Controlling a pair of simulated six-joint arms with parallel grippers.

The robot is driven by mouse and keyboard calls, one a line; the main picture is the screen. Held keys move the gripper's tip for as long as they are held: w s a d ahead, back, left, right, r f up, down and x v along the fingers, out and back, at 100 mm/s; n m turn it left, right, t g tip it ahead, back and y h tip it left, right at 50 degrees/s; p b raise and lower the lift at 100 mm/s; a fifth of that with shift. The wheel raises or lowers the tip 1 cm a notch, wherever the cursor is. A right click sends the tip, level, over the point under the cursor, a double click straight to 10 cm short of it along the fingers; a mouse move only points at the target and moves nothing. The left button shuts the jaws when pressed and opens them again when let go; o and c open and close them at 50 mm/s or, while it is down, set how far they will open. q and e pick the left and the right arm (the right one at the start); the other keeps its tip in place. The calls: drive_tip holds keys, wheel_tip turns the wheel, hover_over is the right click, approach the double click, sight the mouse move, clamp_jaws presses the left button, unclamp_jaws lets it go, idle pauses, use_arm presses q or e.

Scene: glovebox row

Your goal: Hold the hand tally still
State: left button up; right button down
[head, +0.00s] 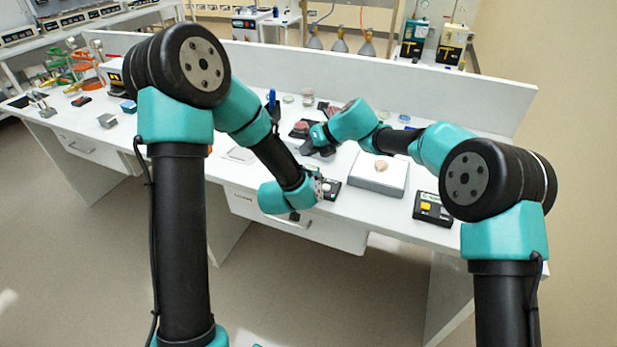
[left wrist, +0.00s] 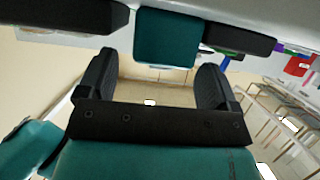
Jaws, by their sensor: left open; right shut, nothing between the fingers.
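I cannot pick out the hand tally for certain. My right gripper (head: 309,146) is shut and empty over the middle of the bench, behind the left wrist, near a dark and reddish item (head: 300,129).
A grey box with a pale lump on top (head: 376,181) stands right of the grippers. A black device with a yellow key (head: 432,209) lies farther right. A low white partition (head: 430,95) runs behind the white bench. Small jars stand behind my right gripper.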

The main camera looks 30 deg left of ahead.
use_arm(q)
drive_tip(key=v, duration=0.6)
idle(0.3)
